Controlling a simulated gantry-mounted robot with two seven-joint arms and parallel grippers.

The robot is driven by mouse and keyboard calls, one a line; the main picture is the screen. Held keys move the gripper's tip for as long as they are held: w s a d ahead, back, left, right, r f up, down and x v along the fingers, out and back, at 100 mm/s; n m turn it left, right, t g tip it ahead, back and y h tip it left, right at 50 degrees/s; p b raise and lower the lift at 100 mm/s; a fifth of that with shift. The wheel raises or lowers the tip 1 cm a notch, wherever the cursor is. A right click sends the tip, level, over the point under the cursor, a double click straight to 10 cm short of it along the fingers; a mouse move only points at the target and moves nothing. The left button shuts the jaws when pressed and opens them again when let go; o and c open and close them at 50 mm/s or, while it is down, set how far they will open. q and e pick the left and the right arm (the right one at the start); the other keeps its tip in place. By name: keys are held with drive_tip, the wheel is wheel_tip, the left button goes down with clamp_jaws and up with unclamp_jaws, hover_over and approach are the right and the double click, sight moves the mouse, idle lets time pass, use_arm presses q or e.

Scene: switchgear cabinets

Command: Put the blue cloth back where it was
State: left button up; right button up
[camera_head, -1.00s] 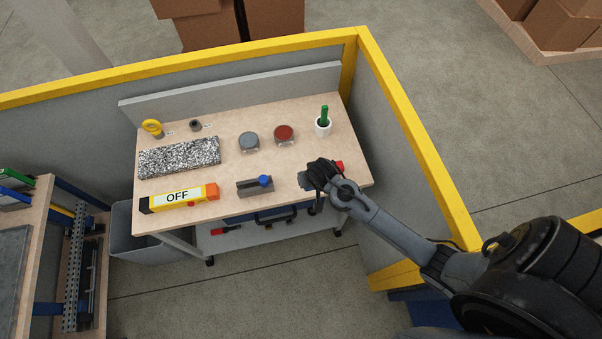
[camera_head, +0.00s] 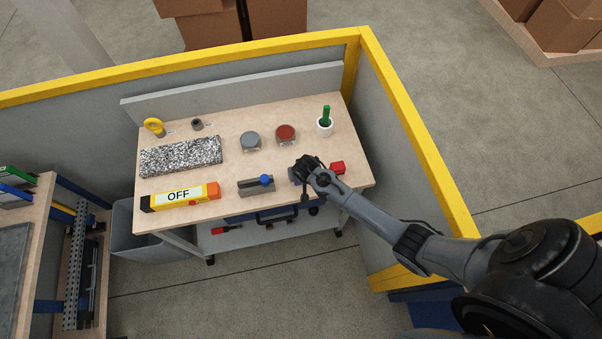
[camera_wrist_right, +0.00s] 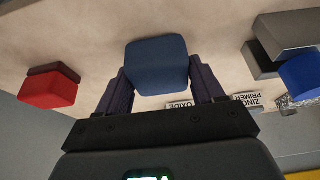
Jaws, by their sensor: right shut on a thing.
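The blue cloth (camera_wrist_right: 157,65) shows in the right wrist view as a folded, rounded blue block. My right gripper (camera_wrist_right: 161,84) is shut on it, with one dark finger on each side. In the head view my right gripper (camera_head: 301,171) is over the front right part of the wooden bench top (camera_head: 220,223), and the arm mostly hides the cloth. I cannot tell whether the cloth touches the bench top. My left gripper is not in view.
A red block (camera_head: 337,168) is just right of my gripper. Grey (camera_head: 250,141) and red (camera_head: 285,134) round tins and a white cup (camera_head: 324,127) stand behind. A yellow-framed partition (camera_head: 415,150) borders the bench.

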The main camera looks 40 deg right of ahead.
drive_tip(key=shift+f, duration=0.1)
drive_tip(key=o, duration=0.9)
drive_tip(key=shift+o, duration=0.2)
drive_tip(key=shift+s+r, duration=0.1)
drive_tip(key=shift+r, duration=0.35)
drive_tip(key=v, duration=1.1)
drive_tip(key=s+a+r+n+y, duration=0.1)
drive_tip(key=s+a+r+n, duration=0.3)
drive_tip(key=s, duration=0.6)
drive_tip(key=s+a+r+n+y, duration=0.1)
drive_tip(key=s+a+r+n, duration=0.2)
drive_tip(key=s, duration=0.7)
wheel_tip(320, 180, up, 2)
drive_tip(key=shift+a+r+n+p, duration=0.25)
drive_tip(key=shift+a+n+p, duration=0.15)
drive_tip(key=shift+a, duration=0.25)
drive_tip(key=shift+r, duration=0.1)
